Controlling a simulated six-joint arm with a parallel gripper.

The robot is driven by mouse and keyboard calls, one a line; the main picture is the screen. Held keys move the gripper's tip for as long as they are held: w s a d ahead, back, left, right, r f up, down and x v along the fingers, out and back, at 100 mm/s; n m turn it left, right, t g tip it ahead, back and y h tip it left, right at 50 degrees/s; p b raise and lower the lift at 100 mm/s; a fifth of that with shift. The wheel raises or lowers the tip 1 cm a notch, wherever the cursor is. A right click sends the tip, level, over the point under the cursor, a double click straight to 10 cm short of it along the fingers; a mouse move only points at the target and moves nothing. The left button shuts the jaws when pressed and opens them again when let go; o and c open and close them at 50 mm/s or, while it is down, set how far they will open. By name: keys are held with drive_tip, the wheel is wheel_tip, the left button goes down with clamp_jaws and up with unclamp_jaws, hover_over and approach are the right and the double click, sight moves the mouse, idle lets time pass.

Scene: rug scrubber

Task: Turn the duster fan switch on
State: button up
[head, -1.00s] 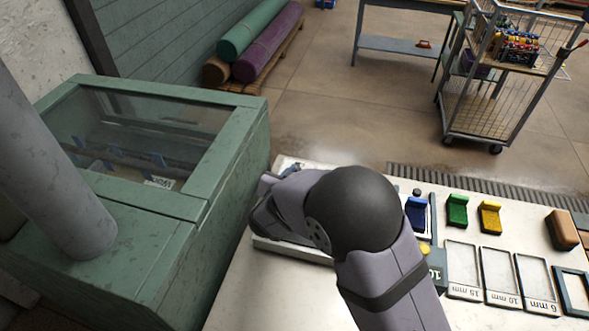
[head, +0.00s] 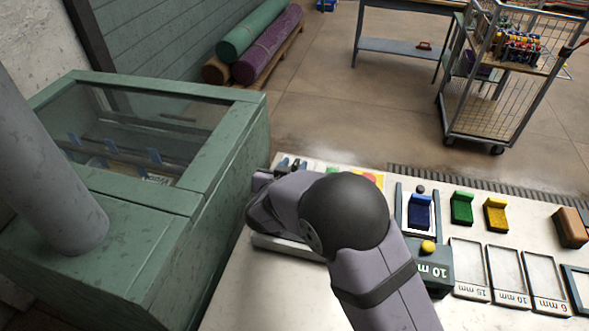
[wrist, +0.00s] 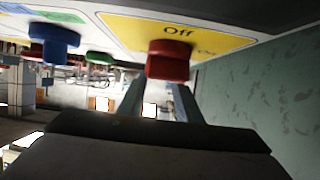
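In the wrist view a red knob (wrist: 168,62) stands out from a white panel (wrist: 118,10), over a yellow label (wrist: 205,38) that reads "Off". A blue knob (wrist: 54,40) and a green knob (wrist: 99,57) are on the same panel to its left. I cannot tell which is the duster fan switch. My gripper (wrist: 158,103) is open, its two fingers apart and pointing toward the red knob, with nothing visible between them. I cannot tell whether they touch the knob. In the head view my arm hides most of the gripper and panel.
A green cabinet (head: 150,255) with a glass top stands close on the left. A wire cart (head: 490,90) stands on the floor behind.

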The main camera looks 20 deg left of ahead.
drive_tip(key=shift+w+f, duration=0.25)
drive_tip(key=shift+w, duration=0.3)
clamp_jaws()
drive_tip(key=shift+r, duration=0.1)
